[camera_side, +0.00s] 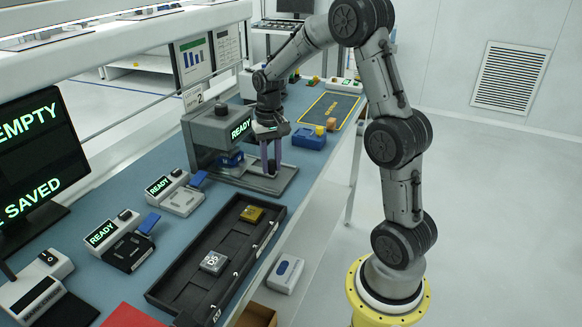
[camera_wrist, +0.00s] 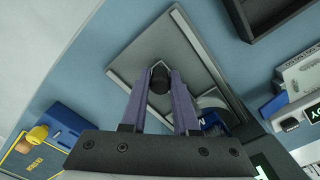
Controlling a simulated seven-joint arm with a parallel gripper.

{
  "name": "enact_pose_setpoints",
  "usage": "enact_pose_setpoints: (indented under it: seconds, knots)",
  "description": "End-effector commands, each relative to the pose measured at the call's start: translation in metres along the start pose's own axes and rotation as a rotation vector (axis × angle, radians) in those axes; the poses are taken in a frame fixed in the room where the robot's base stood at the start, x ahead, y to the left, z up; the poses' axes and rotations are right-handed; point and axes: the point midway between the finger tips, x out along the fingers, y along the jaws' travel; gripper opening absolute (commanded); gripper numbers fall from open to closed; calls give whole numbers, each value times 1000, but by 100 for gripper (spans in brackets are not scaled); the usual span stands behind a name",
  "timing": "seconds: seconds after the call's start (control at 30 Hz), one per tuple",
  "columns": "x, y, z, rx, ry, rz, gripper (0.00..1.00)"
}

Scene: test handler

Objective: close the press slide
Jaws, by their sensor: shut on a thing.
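The press (camera_side: 212,130) is a grey box on the blue bench with a lit READY display. Its flat grey bed (camera_side: 285,184) sticks out to the right in the side view, and also shows in the wrist view (camera_wrist: 185,45). A blue piece (camera_side: 231,158) sits at the mouth of the press; in the wrist view (camera_wrist: 211,119) it is partly hidden by a finger. My gripper (camera_side: 270,168) is low over the bed. In the wrist view its purple fingers (camera_wrist: 159,85) are shut on the dark slide knob (camera_wrist: 159,76), one on each side.
A black tray (camera_side: 180,268) with a grey block and a yellow block lies in front of the press. A blue box (camera_side: 309,138) and a yellow-edged mat (camera_side: 330,108) lie behind it. Small READY devices (camera_side: 180,192) stand at left.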

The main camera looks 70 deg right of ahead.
Motion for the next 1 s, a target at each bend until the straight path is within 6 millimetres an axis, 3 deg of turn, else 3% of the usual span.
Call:
enact_pose_setpoints:
  seconds: [0.23, 0.27, 0.4, 0.77, 1.0]
  knots:
    - [-2, -7, -8, 1, 7, -1, 0]
    - [-2, -7, -8, 1, 7, -1, 32]
    - [-1, -6, -8, 1, 6, -1, 57]
    - [-4, -6, -7, 0, 3, 0, 58]
    - [-38, -6, -8, 0, 9, -2, 58]
